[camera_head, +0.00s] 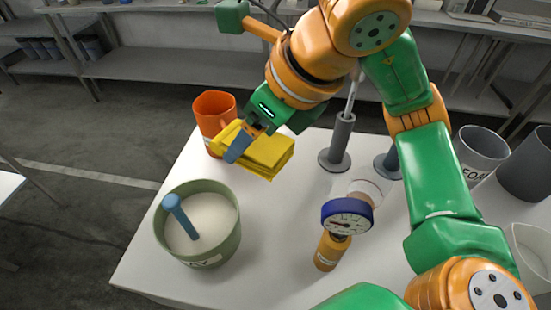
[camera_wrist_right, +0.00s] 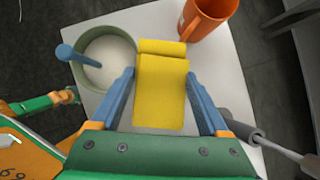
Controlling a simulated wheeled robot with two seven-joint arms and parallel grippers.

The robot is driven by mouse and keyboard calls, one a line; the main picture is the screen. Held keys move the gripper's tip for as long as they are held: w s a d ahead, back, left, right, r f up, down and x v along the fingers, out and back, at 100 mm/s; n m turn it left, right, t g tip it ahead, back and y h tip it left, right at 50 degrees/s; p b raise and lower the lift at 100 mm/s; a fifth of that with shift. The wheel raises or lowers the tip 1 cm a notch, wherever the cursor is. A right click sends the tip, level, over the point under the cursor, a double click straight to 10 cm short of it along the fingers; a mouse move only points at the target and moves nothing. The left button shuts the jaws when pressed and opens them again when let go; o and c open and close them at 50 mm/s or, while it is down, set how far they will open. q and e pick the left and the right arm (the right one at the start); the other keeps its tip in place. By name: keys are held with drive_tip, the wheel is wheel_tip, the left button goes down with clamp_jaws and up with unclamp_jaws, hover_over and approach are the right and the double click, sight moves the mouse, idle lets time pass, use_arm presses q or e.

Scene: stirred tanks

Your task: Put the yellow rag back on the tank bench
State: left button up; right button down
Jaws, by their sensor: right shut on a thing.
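The yellow rag (camera_head: 262,152) is a folded stack. My right gripper (camera_head: 238,147) is shut on it, with one blue finger on the near side. In the right wrist view the rag (camera_wrist_right: 160,92) sits between the two blue fingers of this gripper (camera_wrist_right: 160,100). The white tank bench (camera_head: 275,225) is below the rag in both views. The rag appears over its far left part, between the orange jug and the grey stand. I cannot tell whether its underside touches the top. My left gripper is not in view.
An orange jug (camera_head: 212,110) is close behind the rag. A green tank (camera_head: 232,232) with pale contents and a blue rod stands front left. A grey stand (camera_head: 340,145), a gauge (camera_head: 347,215) and grey containers (camera_head: 481,150) are to the right. The middle of the bench is clear.

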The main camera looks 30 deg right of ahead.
drive_tip(key=shift+s+f+b, duration=0.45)
drive_tip(key=shift+f, duration=0.6)
drive_tip(key=w+d+f, duration=1)
drive_tip(key=shift+w+d+f, duration=0.15)
drive_tip(key=shift+f, duration=0.15)
wheel_tip(320, 180, down, 2)
drive_tip(key=shift+f, duration=0.25)
unclamp_jaws()
drive_tip(key=v, duration=0.7)
drive_tip(key=shift+r, duration=0.25)
